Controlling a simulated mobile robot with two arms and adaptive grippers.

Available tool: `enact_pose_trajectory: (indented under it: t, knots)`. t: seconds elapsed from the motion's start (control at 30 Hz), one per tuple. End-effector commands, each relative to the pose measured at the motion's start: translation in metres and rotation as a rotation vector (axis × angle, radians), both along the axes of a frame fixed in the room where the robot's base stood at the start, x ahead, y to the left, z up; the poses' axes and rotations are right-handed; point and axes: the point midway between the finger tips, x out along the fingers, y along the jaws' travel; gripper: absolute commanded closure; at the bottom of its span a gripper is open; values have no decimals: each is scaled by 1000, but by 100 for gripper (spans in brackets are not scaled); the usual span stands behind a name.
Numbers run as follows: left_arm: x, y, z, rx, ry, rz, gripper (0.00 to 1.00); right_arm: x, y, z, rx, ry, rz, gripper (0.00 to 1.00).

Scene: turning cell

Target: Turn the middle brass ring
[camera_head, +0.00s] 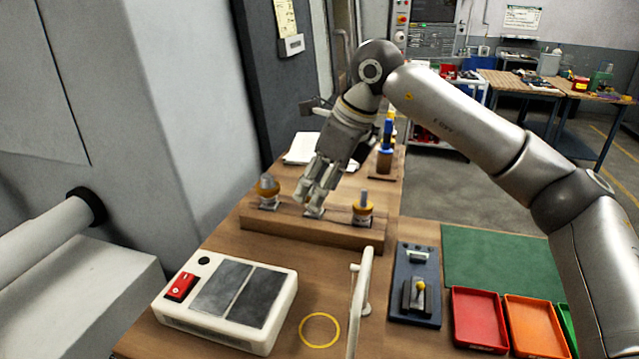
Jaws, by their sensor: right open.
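A wooden block (290,228) lies across the bench and carries three stations in a row. The left one has a brass ring (268,188) below a grey top. The right one has a brass ring (363,208) around an upright grey pin. My right gripper (313,196) reaches down from above at the middle station, with its fingers open. Only a pale base plate (314,212) shows below the fingertips. The middle brass ring is hidden by the fingers, so I cannot tell whether they touch it. My left gripper is out of view.
A white box with a red switch (182,287) and dark panels stands in front, near a yellow circle (319,330) and a white upright handle (362,285). A dark fixture (403,312), red tray (480,318) and orange tray (536,327) lie right. A blue tool (386,140) stands behind.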

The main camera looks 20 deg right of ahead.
Motion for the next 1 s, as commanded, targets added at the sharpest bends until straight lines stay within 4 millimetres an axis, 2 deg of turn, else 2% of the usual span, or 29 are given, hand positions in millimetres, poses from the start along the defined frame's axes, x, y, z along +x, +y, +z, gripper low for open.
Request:
enact_pose_trajectory:
  t: [0.13,0.27,0.5,0.7,0.83,1.0]
  knots:
    - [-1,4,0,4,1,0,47,-1,-1,3,0,0,0,42]
    - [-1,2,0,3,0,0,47,-4,-5,19,1,-3,-1,42]
    - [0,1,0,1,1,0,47,-17,-20,66,1,-3,-1,42]
    - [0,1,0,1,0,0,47,-26,-30,97,0,-1,0,42]
    - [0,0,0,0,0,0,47,-29,-34,108,0,-2,1,42]
    - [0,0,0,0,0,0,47,-31,-35,111,0,0,0,42]
